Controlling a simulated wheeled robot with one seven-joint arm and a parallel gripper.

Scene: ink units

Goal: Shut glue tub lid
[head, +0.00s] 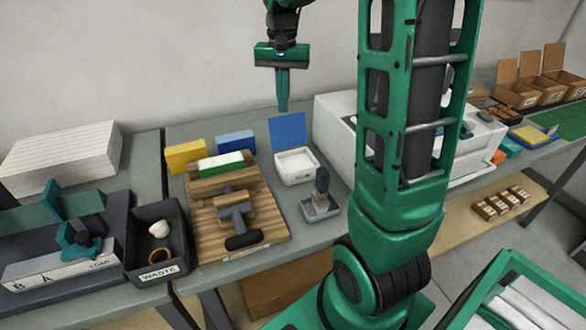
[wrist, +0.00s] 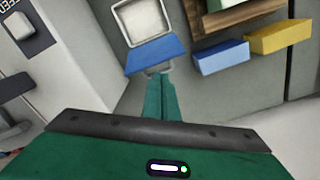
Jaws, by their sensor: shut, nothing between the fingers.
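The glue tub (head: 295,168) is a small white box with a whitish filling, standing on the grey bench. Its blue lid (head: 288,131) stands open, upright at the tub's back edge. In the wrist view the tub (wrist: 141,22) is at the top, with the lid (wrist: 157,54) along its near edge. My gripper (head: 283,106) is shut and empty, pointing down, above and behind the lid in the head view. In the wrist view its fingertips (wrist: 159,76) are close to the lid's edge; I cannot tell whether they touch.
A wooden board (head: 238,218) with tools lies left of the tub, with yellow (head: 186,157) and blue (head: 236,142) blocks behind it. A stamp on a grey tray (head: 320,208) stands in front. A white machine (head: 336,130) is close on the right.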

